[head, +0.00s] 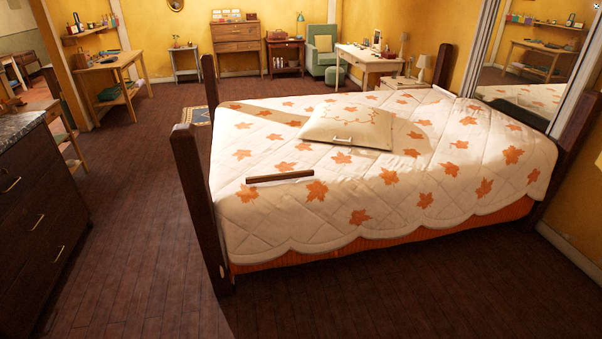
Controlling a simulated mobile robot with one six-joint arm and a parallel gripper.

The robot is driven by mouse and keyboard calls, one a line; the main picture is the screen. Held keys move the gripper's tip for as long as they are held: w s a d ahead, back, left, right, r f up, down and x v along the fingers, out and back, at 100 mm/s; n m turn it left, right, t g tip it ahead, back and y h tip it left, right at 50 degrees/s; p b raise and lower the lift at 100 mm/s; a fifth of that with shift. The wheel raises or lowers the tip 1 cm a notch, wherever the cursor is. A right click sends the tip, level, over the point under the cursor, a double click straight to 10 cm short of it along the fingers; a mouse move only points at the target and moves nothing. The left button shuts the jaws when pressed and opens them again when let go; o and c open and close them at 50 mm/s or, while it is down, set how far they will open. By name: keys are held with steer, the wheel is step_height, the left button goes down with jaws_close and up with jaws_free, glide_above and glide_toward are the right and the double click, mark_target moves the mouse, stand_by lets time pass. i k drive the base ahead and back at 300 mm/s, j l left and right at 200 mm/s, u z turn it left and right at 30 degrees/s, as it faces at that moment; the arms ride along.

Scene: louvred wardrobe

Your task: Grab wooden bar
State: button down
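A short dark brown wooden bar (280,177) lies flat on the bed (350,222), near the middle of its near left side. The bed has a white quilt with orange leaf shapes. The bar lies roughly left to right in the picture, apart from the pillow behind it. My gripper is not in view.
Dark bedposts (200,200) stand at the bed's left end. A dark drawer cabinet (38,215) stands at left. The floor between (135,210) is clear.

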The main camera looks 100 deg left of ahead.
mark_target(307, 172)
steer(key=u, duration=3.6)
steer(key=i+j+z, duration=0.2)
steer(key=i, duration=0.6)
steer(key=i+j+z, duration=0.2)
steer(key=i+j, duration=0.15)
steer(key=i, duration=0.4)
steer(key=i+j+z, duration=0.25)
steer(key=i+j, duration=0.2)
steer(key=i, duration=0.3)
steer(key=i+j+z, duration=0.2)
steer(key=i+j, duration=0.4)
steer(key=i, duration=0.1)
